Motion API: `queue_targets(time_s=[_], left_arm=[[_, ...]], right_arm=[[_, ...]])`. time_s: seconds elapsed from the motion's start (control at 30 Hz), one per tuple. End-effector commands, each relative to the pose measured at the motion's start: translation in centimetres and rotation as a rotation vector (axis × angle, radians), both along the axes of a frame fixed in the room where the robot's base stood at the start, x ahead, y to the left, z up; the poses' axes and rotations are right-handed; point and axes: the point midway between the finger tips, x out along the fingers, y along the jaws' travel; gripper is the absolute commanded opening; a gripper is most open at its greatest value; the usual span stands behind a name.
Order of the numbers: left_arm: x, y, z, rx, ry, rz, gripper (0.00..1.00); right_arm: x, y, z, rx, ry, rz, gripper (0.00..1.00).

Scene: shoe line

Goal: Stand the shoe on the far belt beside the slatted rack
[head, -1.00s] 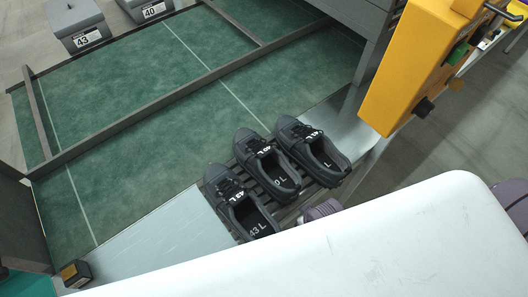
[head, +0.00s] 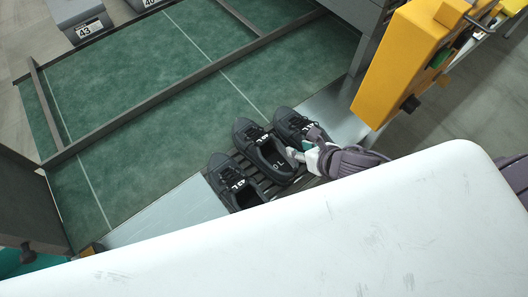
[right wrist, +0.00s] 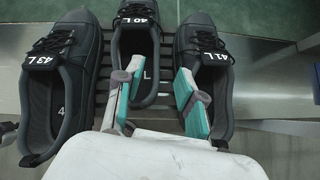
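Three dark lace-up shoes stand side by side on the slatted rack (right wrist: 102,92). In the right wrist view they are labelled 43 L (right wrist: 48,95), 40 L (right wrist: 138,42) and 41 L (right wrist: 204,60), left to right. The same shoes show in the head view, the middle one (head: 262,150) and the right one (head: 289,122) partly behind my gripper. My right gripper (head: 305,152) is at the right two shoes. In the right wrist view its fingers (right wrist: 160,80) are apart, overlapping shoes 40 L and 41 L; contact is unclear. The far belt (head: 150,62) is green and empty. My left gripper is out of view.
A grey divider (head: 172,90) separates the far belt from the near green belt (head: 165,150). Bare metal plate (head: 165,215) lies left of the rack. A yellow control box (head: 405,60) stands at right. Grey blocks, one marked 43 (head: 78,20), stand beyond the belts.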

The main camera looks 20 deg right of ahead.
Motion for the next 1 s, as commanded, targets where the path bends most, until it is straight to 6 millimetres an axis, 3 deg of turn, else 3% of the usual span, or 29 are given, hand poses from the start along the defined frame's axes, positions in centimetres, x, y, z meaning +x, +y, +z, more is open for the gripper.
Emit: queue_targets(time_s=[0.17, 0.6, 1.0], left_arm=[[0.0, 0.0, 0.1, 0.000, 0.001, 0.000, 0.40], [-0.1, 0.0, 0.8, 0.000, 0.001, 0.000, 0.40], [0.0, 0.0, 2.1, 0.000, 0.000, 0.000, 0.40]], right_arm=[[0.4, -0.5, -0.5, -0.112, -0.037, 0.136, 0.39], [5.3, 1.1, -5.7, -0.114, -0.036, 0.138, 0.39], [7.8, 2.8, -8.3, -0.110, -0.034, 0.135, 0.39]])
